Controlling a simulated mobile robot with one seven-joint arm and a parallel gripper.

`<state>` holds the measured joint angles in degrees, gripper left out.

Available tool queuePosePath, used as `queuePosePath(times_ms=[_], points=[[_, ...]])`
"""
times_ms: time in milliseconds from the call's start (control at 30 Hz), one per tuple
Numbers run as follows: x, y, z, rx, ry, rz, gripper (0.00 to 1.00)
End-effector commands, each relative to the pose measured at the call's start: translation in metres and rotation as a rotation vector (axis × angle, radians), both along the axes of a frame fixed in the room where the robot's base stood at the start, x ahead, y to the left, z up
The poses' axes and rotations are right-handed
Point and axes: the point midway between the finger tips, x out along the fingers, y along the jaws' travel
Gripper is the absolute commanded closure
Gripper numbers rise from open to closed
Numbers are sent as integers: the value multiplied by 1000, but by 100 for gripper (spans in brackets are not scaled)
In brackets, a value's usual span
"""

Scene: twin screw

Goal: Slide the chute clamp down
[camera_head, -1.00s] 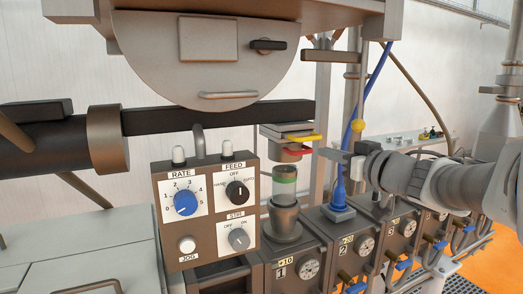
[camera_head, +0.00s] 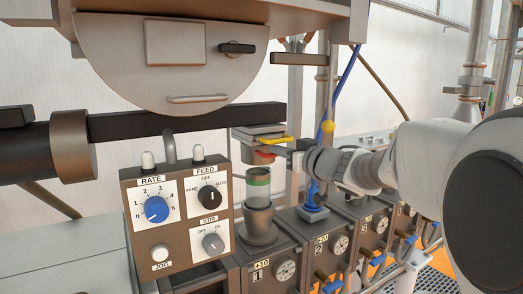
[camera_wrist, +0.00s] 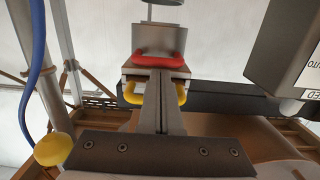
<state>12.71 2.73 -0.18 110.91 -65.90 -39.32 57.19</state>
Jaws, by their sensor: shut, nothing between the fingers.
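The chute's lower end carries a yellow handle (camera_head: 275,140) on a grey plate, with a red handle (camera_head: 264,154) on a grey collar just below it. I cannot tell which of these parts is the chute clamp. My gripper (camera_head: 280,151) is shut and empty, coming from the right with its tips at the red handle. In the wrist view, which is upside down, the shut fingers (camera_wrist: 158,76) end at the red handle (camera_wrist: 158,62) and cover part of the yellow handle (camera_wrist: 181,94). I cannot tell whether they touch.
A clear cylinder with a green band (camera_head: 258,177) stands below the collar on a grey base. A control panel (camera_head: 178,215) stands to the left.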

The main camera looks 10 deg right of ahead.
Motion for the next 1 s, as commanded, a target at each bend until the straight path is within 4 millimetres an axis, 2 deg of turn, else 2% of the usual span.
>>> queuePosePath(times_ms=[33, 100, 267, 1000], points=[[0, 0, -15, 1, 5, 1, 100], [0, 0, -31, 2, 6, 1, 100], [0, 0, -51, 1, 4, 1, 100], [1, 3, -52, 0, 3, -1, 100]])
